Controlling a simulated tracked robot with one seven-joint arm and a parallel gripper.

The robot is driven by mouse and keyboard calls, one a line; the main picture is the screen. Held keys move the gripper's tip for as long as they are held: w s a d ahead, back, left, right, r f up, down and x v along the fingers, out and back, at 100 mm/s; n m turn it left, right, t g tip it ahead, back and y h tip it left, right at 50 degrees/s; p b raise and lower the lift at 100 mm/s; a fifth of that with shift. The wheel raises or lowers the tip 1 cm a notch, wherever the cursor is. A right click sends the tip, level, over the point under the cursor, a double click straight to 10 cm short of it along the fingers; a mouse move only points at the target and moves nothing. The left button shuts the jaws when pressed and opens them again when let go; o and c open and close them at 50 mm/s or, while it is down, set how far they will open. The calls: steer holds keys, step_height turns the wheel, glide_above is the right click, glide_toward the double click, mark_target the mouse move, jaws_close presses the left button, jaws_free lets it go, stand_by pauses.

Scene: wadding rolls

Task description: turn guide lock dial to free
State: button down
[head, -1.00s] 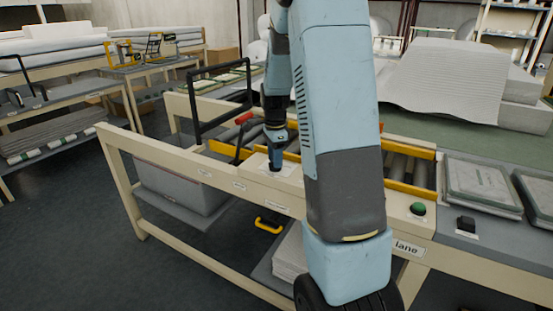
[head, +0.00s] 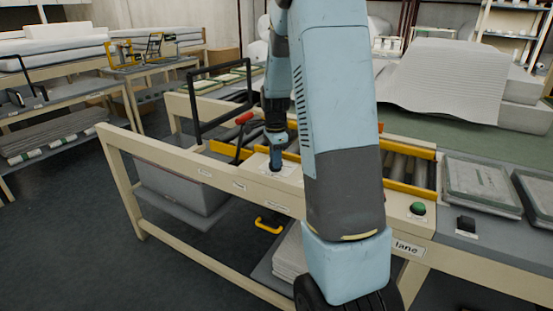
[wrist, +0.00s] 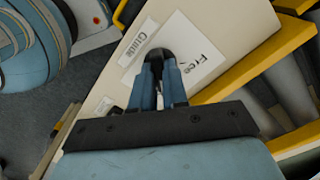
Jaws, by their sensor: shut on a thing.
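The guide lock dial (wrist: 158,53) is a small dark knob on a cream panel, beside a "Guide" label (wrist: 138,43) and on a white card reading "Free" (wrist: 207,60). My gripper (wrist: 160,68) is shut on the dial, its two blue fingers on either side of it in the wrist view. In the head view my gripper (head: 276,166) points down onto the cream front rail of the bench. The fingers hide much of the dial, and I cannot tell which way its pointer faces.
Yellow guide bars (head: 410,190) and grey rollers (head: 398,166) lie just behind the panel. A red-knobbed lever (head: 243,118) stands left of my gripper. A green button (head: 418,208) is on the rail to the right. A black frame (head: 220,100) rises at the back left.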

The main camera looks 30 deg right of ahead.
steer(key=shift+w+d+r, duration=0.1)
steer(key=shift+w, duration=0.05)
steer(key=n, duration=0.7)
steer(key=shift+w+n, duration=0.1)
steer(key=shift+n, duration=0.2)
steer(key=n, duration=0.4)
steer(key=shift+n, duration=2.1)
steer(key=c, duration=1.1)
jaws_free()
steer(key=shift+c, duration=0.2)
